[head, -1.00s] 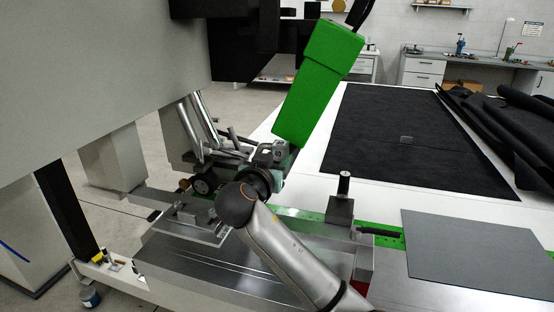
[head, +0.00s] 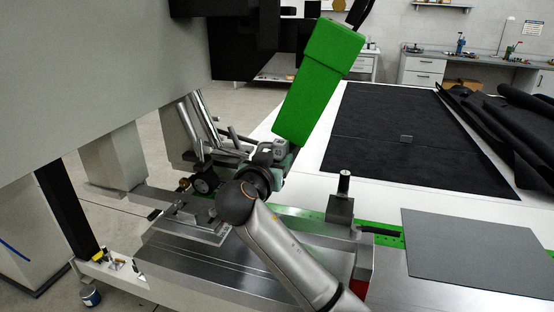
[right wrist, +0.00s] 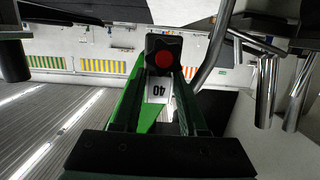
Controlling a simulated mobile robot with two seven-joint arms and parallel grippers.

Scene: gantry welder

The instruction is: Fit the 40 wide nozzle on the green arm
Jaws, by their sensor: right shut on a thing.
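The green arm (head: 318,85) hangs tilted beside the gantry, its lower end just above my right gripper. My right gripper (head: 279,157) shows partly in the head view, behind my own wrist. In the right wrist view the gripper (right wrist: 161,80) is shut on the nozzle, a dark block with a red disc (right wrist: 163,58) and a white label reading 40 (right wrist: 157,89), upside down. The green arm (right wrist: 133,95) shows there behind the fingers. The nozzle is close to the arm's lower end; I cannot tell whether they touch. My left gripper is not in view.
The big grey gantry body (head: 90,70) overhangs the left. Metal tubes (head: 205,122) stand close left of my gripper. A steel bed (head: 200,266) lies below. A black post block (head: 341,205) and a grey sheet (head: 472,250) sit to the right, with black fabric (head: 410,135) beyond.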

